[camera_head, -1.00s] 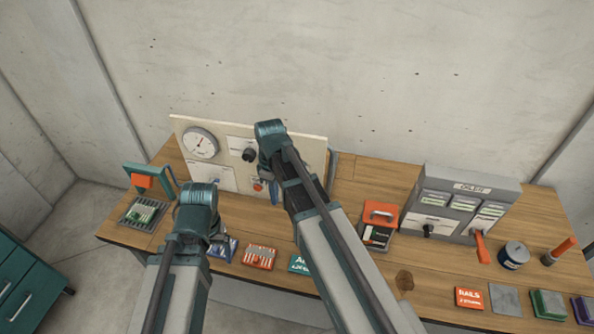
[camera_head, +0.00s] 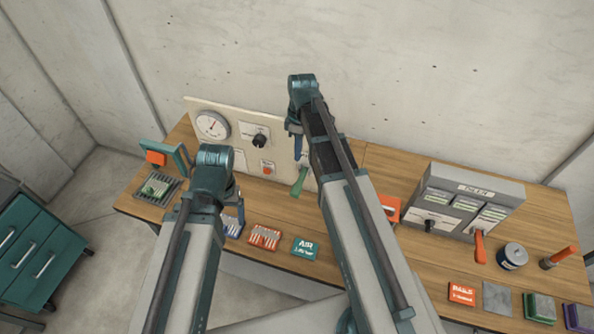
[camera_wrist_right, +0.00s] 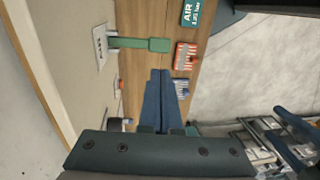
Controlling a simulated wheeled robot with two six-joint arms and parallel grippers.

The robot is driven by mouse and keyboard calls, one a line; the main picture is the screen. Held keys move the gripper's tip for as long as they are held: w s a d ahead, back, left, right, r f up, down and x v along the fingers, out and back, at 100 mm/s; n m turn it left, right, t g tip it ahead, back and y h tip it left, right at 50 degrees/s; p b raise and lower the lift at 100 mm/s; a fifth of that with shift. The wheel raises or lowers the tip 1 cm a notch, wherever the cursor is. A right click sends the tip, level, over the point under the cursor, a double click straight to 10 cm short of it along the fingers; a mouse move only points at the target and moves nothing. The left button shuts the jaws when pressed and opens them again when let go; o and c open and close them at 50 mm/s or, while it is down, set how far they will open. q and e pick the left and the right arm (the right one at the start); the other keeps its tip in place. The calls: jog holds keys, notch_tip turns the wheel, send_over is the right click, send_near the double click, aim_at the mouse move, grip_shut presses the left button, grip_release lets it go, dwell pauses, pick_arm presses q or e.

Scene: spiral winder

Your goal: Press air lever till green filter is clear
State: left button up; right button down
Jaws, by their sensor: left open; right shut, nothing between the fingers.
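The green air lever (camera_head: 300,181) sticks out and down from the lower right of the upright panel; it also shows in the right wrist view (camera_wrist_right: 140,44). My right gripper (camera_head: 297,147) is above the lever in the head view, its blue fingers (camera_wrist_right: 160,73) together and empty, apart from the lever. A green piece (camera_head: 155,187), likely the filter, lies on a dark grate at the left end of the bench; its surface is too small to judge. My left gripper (camera_head: 237,210) hangs low before the panel, partly hidden by its arm; its jaws are open.
The panel (camera_head: 240,105) carries a gauge (camera_head: 212,125), a black knob (camera_head: 260,140) and a red button (camera_head: 267,168). An AIR card (camera_head: 306,247) and a striped card (camera_head: 264,237) lie at the front. A grey box (camera_head: 470,200) stands right.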

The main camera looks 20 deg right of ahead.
aim_at(295, 191)
jog(key=f+b, duration=0.4)
jog(key=s+f+b, duration=0.1)
jog(key=f+b, duration=0.4)
jog(key=a+f+b, duration=0.1)
jog(key=f+b, duration=0.3)
jog(key=shift+s+f+b, duration=0.3)
jog(key=shift+f, duration=0.1)
jog(key=shift+a, duration=0.1)
jog(key=shift+s+a+f+t+h+b, duration=0.15)
jog(key=shift+s+f+t+h+b, duration=0.1)
jog(key=shift+s+f+t+b, duration=0.25)
jog(key=shift+s+a+f+t+h+b, duration=0.15)
jog(key=shift+f+t+h+b, duration=0.1)
jog(key=shift+f+t+b, duration=0.25)
notch_tip(295, 191, down, 2)
jog(key=shift+s+a+f+t+h+b, duration=0.15)
jog(key=shift+t+h+b, duration=0.5)
jog(key=shift+b, duration=0.6)
jog(key=shift+f, duration=0.2)
jog(key=shift+f+b, duration=0.65)
jog(key=shift+b, duration=0.3)
jog(key=shift+s+f, duration=0.1)
jog(key=shift+f, duration=0.05)
